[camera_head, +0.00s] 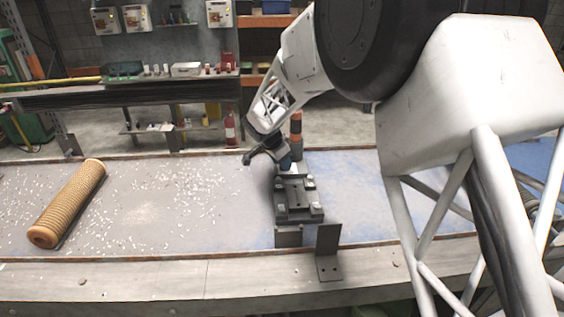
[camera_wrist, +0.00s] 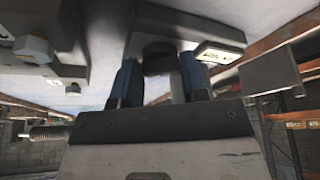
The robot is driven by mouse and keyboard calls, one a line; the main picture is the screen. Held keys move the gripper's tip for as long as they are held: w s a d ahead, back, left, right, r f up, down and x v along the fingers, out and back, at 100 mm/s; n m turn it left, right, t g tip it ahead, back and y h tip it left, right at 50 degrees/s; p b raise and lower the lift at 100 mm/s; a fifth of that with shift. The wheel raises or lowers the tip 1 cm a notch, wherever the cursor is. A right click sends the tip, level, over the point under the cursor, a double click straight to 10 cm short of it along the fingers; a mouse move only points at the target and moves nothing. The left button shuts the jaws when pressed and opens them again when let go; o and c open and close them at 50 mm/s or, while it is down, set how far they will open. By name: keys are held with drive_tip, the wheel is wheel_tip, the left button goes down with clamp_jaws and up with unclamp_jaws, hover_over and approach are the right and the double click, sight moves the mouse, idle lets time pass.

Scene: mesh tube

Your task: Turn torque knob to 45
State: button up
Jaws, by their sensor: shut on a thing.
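The torque knob (camera_wrist: 158,55) is a dark round piece under a grey housing (camera_wrist: 178,18) in the wrist view. My gripper (camera_wrist: 160,72) has its two blue-grey fingers on either side of the knob, shut on it. A small light display or label plate (camera_wrist: 220,52) is on the housing to the right of the knob; its reading is too small to tell. In the head view my gripper (camera_head: 287,163) is at the back end of the dark fixture (camera_head: 298,203), beside an upright orange and dark cylinder (camera_head: 296,125). The knob is hidden there.
A tan mesh tube (camera_head: 68,203) lies on the workbench (camera_head: 140,235) at the left. White bits are scattered across the bench. An upright dark bracket (camera_head: 328,252) stands at the front edge. In the wrist view a bolt (camera_wrist: 34,48) hangs close at the left.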

idle(0.3)
drive_tip(key=o, duration=0.9)
drive_tip(key=shift+r, duration=0.15)
drive_tip(key=shift+v, duration=3.75)
